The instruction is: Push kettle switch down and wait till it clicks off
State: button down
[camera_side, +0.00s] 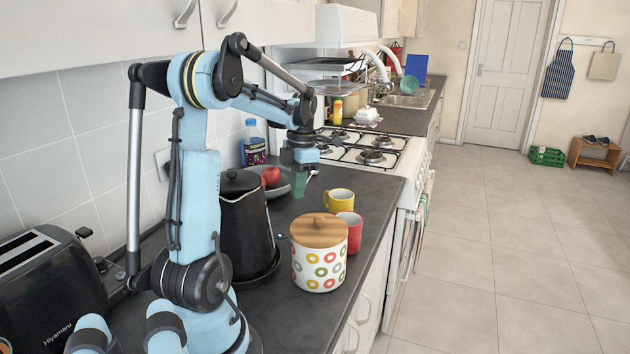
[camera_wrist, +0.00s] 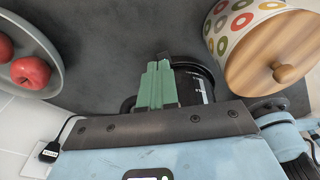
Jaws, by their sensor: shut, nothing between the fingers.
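The black kettle (camera_side: 247,225) stands on its base on the dark counter, partly hidden behind my arm in the side view. In the wrist view, part of a black body with pale markings, which looks like the kettle (camera_wrist: 203,88), shows beside and behind my fingers. I cannot make out the kettle's switch in either view. My gripper (camera_side: 299,184) has green fingers pointing down, to the right of the kettle's top in the side view. The fingers are together and empty, also in the wrist view (camera_wrist: 157,87). I cannot tell whether they touch the kettle.
A patterned canister (camera_side: 319,266) with a wooden lid stands right of the kettle. Red (camera_side: 350,232) and yellow (camera_side: 338,200) mugs stand behind it. A bowl of red apples (camera_wrist: 60,52) lies near the wall. A black toaster (camera_side: 50,290) is at left. Bare counter surrounds the canister's front.

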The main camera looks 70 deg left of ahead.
jog(key=shift+w+r, duration=0.2)
jog(key=shift+r, duration=1.65)
jog(key=w+d+f+n+t, duration=0.1)
jog(key=d+n+t, duration=0.3)
jog(key=d+n, duration=1.1)
jog(key=w+d+f+n+t, duration=0.1)
jog(key=d+n+t, duration=0.3)
jog(key=d+n, duration=1.1)
jog(key=w+n, duration=0.1)
jog(key=n, duration=0.3)
jog(key=shift+w+d+f, duration=0.15)
jog(key=shift+w+d, duration=0.2)
jog(key=shift+d, duration=0.05)
dwell(2.4)
